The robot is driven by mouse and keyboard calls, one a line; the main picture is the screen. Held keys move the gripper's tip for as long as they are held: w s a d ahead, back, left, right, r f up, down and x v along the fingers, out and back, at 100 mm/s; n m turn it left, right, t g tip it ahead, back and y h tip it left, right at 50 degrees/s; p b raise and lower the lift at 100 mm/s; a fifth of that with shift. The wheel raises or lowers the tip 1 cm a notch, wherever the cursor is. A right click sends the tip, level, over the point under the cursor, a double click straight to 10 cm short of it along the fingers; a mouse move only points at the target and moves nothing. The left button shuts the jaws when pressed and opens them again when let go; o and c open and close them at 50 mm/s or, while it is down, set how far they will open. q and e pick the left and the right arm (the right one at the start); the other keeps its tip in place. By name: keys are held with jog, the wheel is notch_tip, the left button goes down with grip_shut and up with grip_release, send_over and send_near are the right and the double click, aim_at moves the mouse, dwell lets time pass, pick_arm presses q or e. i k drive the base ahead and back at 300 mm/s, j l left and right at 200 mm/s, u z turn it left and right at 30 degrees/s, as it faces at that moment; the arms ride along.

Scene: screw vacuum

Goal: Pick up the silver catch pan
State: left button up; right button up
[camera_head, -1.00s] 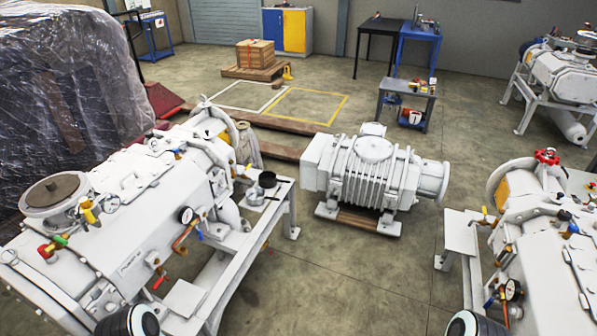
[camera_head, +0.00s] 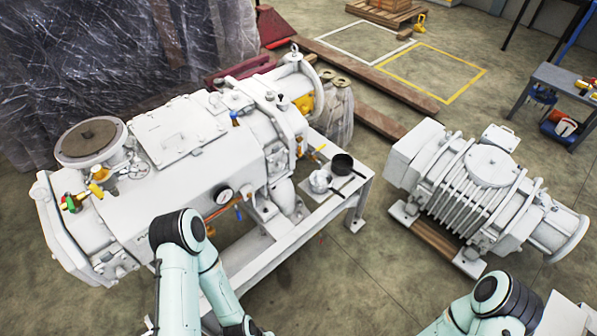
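A small silver-white pan-like item (camera_head: 320,181) sits on the end of the white frame stand, right of the large white vacuum pump. It is small in the picture, and I cannot clearly make out its shape. A dark pan (camera_head: 342,164) with a handle toward the right sits just beside and behind it. My two arms show at the bottom edge, the left one in front of the pump and the right one at lower right. Both grippers are out of the frame. Nothing is seen touching the pans.
The large white pump (camera_head: 170,160) with valves and a gauge fills the left. A finned white blower (camera_head: 475,190) stands on wooden blocks at right. Bare floor (camera_head: 370,265) lies between them. A plastic-wrapped machine (camera_head: 110,60) and a grey table (camera_head: 565,85) stand further back.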

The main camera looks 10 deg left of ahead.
aim_at(320, 182)
jog(key=i+l+u, duration=0.1)
jog(key=i+u, duration=0.15)
jog(key=u, duration=0.15)
jog(key=i+l+u, duration=0.2)
jog(key=u, duration=0.2)
jog(key=i+l+u, duration=0.25)
jog(key=u, duration=0.15)
jog(key=i+l+u, duration=0.35)
jog(key=l, duration=0.15)
jog(key=l+u, duration=0.15)
jog(key=l, duration=0.15)
